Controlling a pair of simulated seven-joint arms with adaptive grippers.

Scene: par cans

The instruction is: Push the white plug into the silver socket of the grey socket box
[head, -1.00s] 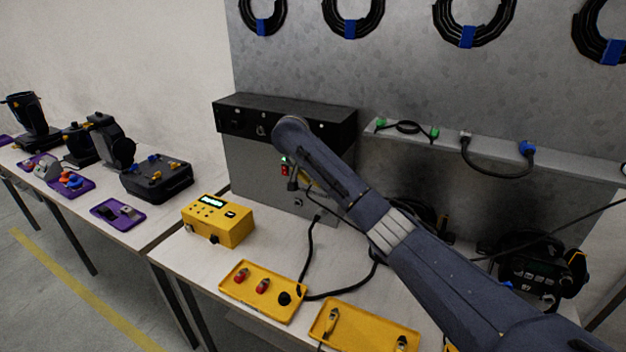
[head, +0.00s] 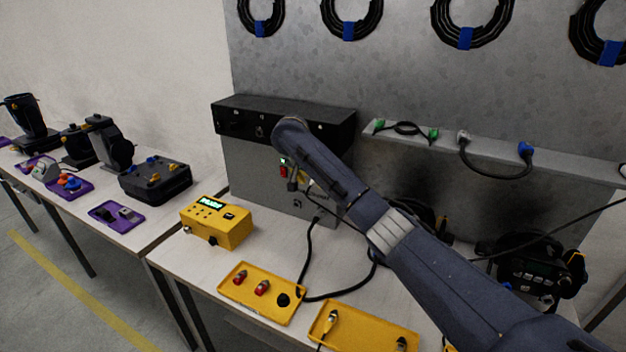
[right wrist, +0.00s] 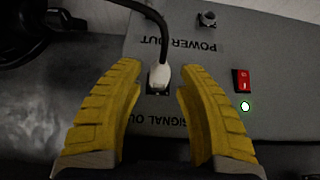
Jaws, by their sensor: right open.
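The white plug (right wrist: 161,76) is in the middle of the right wrist view, on the end of a black cable. Its front end is at a silver socket (right wrist: 157,90) by the upside-down "SIGNAL OUT" label; I cannot tell how deep it sits. My right gripper (right wrist: 159,68) is open, its yellow fingers on either side of the plug with gaps showing. The grey socket box (right wrist: 285,85) also stands on the bench in the head view (head: 253,165). There my right arm hides the plug and most of the gripper. My left gripper is not in view.
The box has another socket (right wrist: 207,19) by "POWER OUT" and a red switch (right wrist: 242,80) beside a lit lamp (right wrist: 245,106). A yellow device (head: 215,222) and yellow trays (head: 262,312) lie in front. A black cable (head: 308,250) runs across the bench.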

